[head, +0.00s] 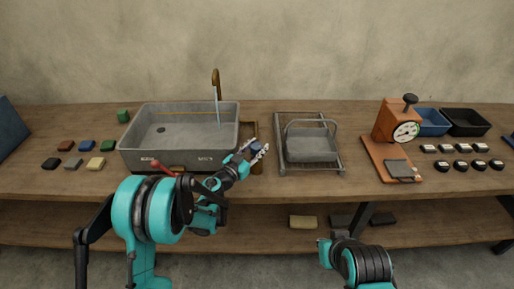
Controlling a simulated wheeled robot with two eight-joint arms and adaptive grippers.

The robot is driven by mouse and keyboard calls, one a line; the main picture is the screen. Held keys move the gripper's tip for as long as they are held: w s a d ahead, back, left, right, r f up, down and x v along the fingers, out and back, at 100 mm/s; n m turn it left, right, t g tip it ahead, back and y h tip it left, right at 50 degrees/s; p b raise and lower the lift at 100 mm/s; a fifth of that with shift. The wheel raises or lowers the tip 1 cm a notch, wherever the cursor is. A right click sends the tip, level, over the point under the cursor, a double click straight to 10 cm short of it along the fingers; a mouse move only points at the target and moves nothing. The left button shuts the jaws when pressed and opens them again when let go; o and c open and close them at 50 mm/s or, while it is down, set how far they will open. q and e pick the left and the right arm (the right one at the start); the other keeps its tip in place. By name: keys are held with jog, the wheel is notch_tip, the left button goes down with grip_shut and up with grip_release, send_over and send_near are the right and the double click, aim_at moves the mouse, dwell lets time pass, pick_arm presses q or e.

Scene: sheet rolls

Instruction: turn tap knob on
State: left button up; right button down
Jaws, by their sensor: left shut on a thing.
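A grey sink (133,150) stands on the left half of the wooden counter, with a bronze tap (216,82) behind it. A thin pale-blue stream of water (217,112) falls from the spout into the basin. A red knob or lever (160,167) shows at the sink's front left.
A grey basket on a rack (309,144) stands right of the gripper. An orange scale (397,124) is further right, with blue (431,122) and black (465,122) bins behind and small white and black pieces nearby. Coloured blocks (87,145) lie left of the sink.

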aim_at(257, 146)
dwell(0.3)
pick_arm(q)
jog(key=o, duration=1.2)
jog(key=shift+r, duration=0.1)
notch_tip(257, 146, up, 10)
jog(key=shift+f, duration=0.1)
